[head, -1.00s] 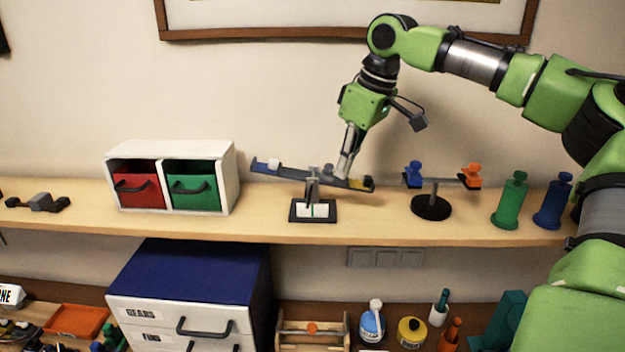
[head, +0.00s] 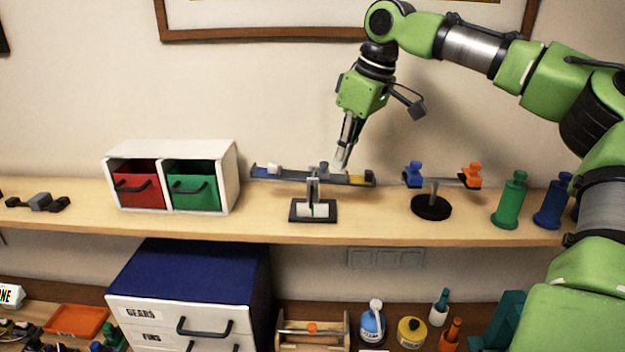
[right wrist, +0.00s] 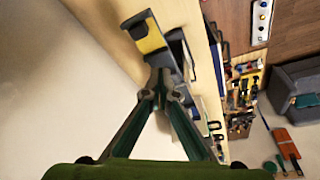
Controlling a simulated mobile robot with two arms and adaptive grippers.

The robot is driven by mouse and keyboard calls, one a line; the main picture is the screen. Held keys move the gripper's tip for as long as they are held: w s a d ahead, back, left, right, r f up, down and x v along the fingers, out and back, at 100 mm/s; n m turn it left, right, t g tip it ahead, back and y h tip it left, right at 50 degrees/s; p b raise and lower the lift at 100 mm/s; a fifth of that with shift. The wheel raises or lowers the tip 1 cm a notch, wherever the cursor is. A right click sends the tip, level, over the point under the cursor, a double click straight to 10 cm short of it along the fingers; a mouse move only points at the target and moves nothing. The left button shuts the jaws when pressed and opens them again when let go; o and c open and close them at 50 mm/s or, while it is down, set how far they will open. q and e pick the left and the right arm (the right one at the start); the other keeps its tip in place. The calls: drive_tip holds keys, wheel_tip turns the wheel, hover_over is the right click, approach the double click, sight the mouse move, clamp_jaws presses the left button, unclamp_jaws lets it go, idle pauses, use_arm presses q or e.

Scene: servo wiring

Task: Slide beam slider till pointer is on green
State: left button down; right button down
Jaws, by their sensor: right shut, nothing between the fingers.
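The grey slider (head: 324,167) is just right of the pivot. The pointer (head: 313,196) hangs about upright over the middle of the white scale (head: 303,210); the green mark is too small to make out. My right gripper (head: 341,166) is shut and empty, its tips at the beam just right of the slider. The beam's yellow end (right wrist: 150,36) shows beyond its fingers (right wrist: 160,88). My left gripper is out of view.
A second small balance (head: 431,205) with blue and orange weights stands to the right, then a green weight (head: 510,202) and a blue one (head: 552,203). A white cabinet (head: 222,180) with red and green drawers stands left. The shelf's front strip is clear.

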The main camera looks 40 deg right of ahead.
drive_tip(key=shift+w+v, duration=0.15)
drive_tip(key=shift+v, duration=0.9)
drive_tip(key=shift+w+v, duration=0.1)
drive_tip(key=shift+v, duration=0.9)
drive_tip(key=shift+d+r, duration=0.1)
